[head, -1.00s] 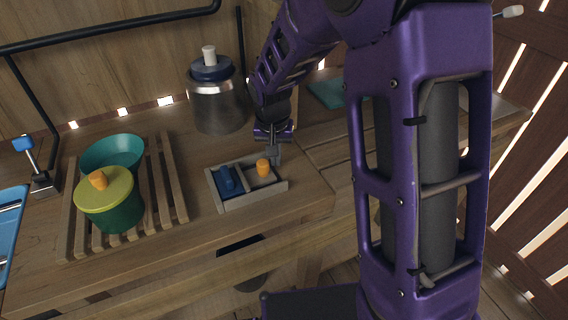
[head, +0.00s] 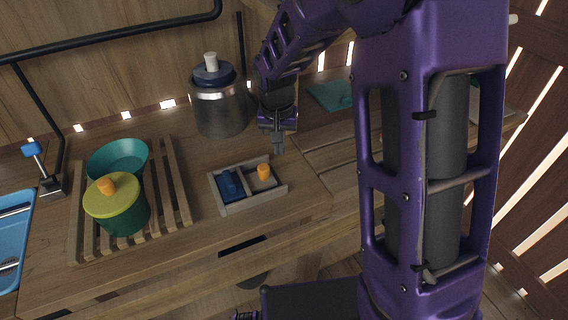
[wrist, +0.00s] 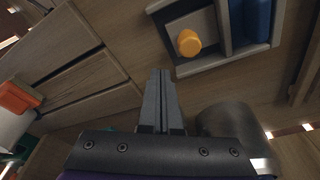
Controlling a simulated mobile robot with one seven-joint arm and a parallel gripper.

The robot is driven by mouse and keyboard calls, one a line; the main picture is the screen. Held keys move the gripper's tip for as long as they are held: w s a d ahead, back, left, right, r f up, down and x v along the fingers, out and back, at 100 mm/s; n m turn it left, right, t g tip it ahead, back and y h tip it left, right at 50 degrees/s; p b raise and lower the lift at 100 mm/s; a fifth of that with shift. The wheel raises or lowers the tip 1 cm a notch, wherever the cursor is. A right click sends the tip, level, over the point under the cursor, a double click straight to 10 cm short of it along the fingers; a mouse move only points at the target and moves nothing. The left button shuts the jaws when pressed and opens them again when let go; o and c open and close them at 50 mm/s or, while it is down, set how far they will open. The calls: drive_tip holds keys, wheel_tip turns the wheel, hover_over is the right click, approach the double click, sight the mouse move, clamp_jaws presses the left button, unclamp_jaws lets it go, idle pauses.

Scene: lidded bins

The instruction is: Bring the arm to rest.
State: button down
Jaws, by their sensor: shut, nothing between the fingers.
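My gripper (head: 278,146) is shut and empty, above the counter just behind the divided tray in the head view. In the wrist view its two fingers (wrist: 160,95) lie side by side with nothing between them. My purple arm reaches down to it from the upper right of the head view.
The divided tray (head: 236,208) holds a blue block (head: 231,185) and an orange knob (head: 263,171). A steel canister (head: 219,112) with a blue lid stands left of my gripper. A slatted rack (head: 181,203) carries a teal bowl (head: 118,157) and a yellow-lidded green pot (head: 127,217).

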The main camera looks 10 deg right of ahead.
drive_tip(key=shift+r+p, duration=0.45)
drive_tip(key=shift+r, duration=0.5)
